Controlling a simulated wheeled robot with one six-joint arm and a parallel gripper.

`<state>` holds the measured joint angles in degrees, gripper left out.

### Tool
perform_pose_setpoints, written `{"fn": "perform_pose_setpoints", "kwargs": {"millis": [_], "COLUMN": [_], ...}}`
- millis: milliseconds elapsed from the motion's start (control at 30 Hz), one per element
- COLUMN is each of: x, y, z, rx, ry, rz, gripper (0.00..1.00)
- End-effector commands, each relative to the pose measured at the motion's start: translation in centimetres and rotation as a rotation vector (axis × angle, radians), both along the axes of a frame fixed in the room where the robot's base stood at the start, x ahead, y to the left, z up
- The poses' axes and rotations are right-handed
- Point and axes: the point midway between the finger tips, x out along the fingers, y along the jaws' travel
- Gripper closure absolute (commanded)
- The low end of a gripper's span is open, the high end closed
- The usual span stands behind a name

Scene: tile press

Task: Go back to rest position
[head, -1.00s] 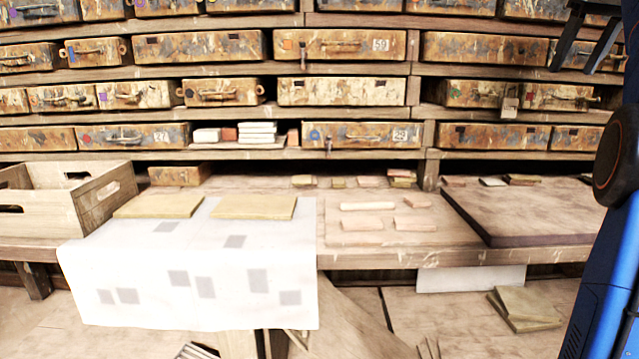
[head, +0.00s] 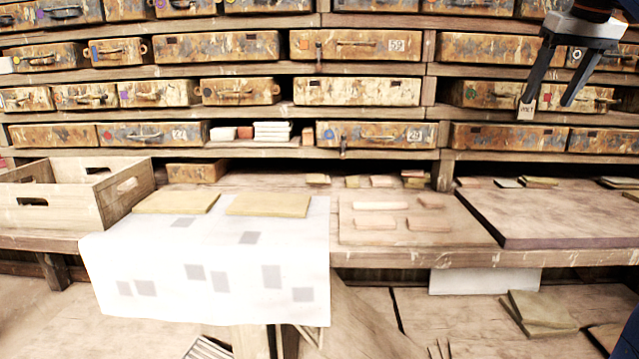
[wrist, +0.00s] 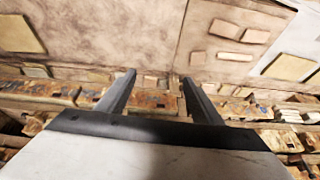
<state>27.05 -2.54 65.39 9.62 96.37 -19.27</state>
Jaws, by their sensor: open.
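My gripper (head: 545,100) is at the upper right of the head view, in front of the drawer shelves. Its two dark fingers point down and stand apart, with nothing between them. In the wrist view my gripper (wrist: 155,90) also shows open and empty, with the workbench and shelf edges beyond it. One fingertip overlaps a small tag on a drawer (head: 490,95) in the head view; I cannot tell the distance between them.
A workbench (head: 400,258) spans the middle, below the shelves. It holds a wooden crate (head: 70,214), two yellowish slabs, a white cloth (head: 200,275) with grey squares, a board with pinkish tiles (head: 410,236) and a dark-edged board (head: 560,215). More slabs lie below.

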Motion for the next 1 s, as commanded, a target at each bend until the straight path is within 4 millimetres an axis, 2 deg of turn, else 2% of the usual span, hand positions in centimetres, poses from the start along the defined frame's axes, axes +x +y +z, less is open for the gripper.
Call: {"fn": "perform_pose_setpoints", "kwargs": {"millis": [33, 100, 267, 467, 700, 1000], "x": [-0.8, -1.7, -4.3, -8.3, -14.1, -22.0], "y": [1.6, 3.3, 7.1, 11.3, 15.4, 18.9], "z": [-1.2, -2.9, -7.5, -14.2, -23.7, -36.8], "rx": [0.000, 0.002, 0.001, -0.003, -0.011, -0.020], "ry": [0.002, 0.002, 0.002, 0.001, -0.003, -0.011], "rz": [0.005, 0.004, 0.007, 0.013, 0.031, 0.064], "gripper": [0.40, 0.40, 0.40, 0.40, 0.40, 0.40]}}
